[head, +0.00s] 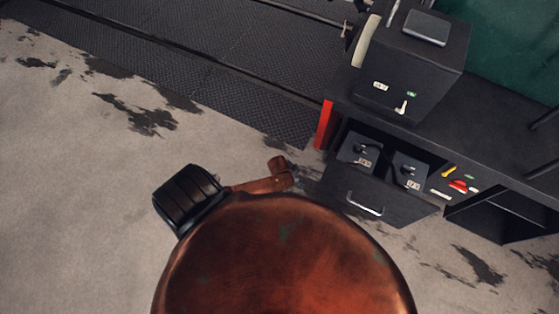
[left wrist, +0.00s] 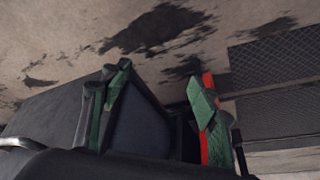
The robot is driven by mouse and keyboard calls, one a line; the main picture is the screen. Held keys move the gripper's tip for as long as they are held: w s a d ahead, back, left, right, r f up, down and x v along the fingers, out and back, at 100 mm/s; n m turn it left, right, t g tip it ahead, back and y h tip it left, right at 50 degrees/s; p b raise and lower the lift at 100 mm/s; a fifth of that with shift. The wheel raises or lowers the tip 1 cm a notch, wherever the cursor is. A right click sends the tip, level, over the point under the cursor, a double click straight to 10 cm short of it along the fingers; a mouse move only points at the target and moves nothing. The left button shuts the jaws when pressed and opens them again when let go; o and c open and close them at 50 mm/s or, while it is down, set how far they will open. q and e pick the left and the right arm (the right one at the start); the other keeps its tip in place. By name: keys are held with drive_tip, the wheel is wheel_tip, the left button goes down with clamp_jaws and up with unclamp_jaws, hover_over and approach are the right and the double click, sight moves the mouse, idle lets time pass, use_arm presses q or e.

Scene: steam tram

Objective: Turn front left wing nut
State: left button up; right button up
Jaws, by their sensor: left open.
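An open drawer (head: 385,203) of the black cabinet holds two dark boxes, a left one (head: 357,150) and a right one (head: 405,172). Each has small black fittings and a pale label on top; I cannot make out which fitting is the front left wing nut. My left gripper (head: 312,174) is at the drawer's left side, small and dark in the head view. In the left wrist view its two green-padded fingers (left wrist: 160,76) stand apart, with nothing seen held between them. The wing nut is not discernible there. My right gripper is not in view.
A red upright edge (head: 325,124) borders the cabinet left of the drawer. A black box with a white lever (head: 402,107) stands above. Yellow and red items (head: 458,186) sit right of the drawer. Stained floor (head: 80,150) is clear at left.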

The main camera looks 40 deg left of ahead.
use_arm(q)
drive_tip(key=s+a+f+n+y+b, duration=0.1)
drive_tip(key=s+a+f, duration=0.3)
drive_tip(key=s+f, duration=0.4)
drive_tip(key=shift+s+f+b, duration=0.35)
drive_tip(key=shift+f+b, duration=0.45)
drive_tip(key=shift+f, duration=0.6)
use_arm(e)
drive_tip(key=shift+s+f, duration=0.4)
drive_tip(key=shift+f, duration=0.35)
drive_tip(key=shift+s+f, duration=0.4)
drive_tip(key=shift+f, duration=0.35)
use_arm(q)
drive_tip(key=shift+c, duration=0.4)
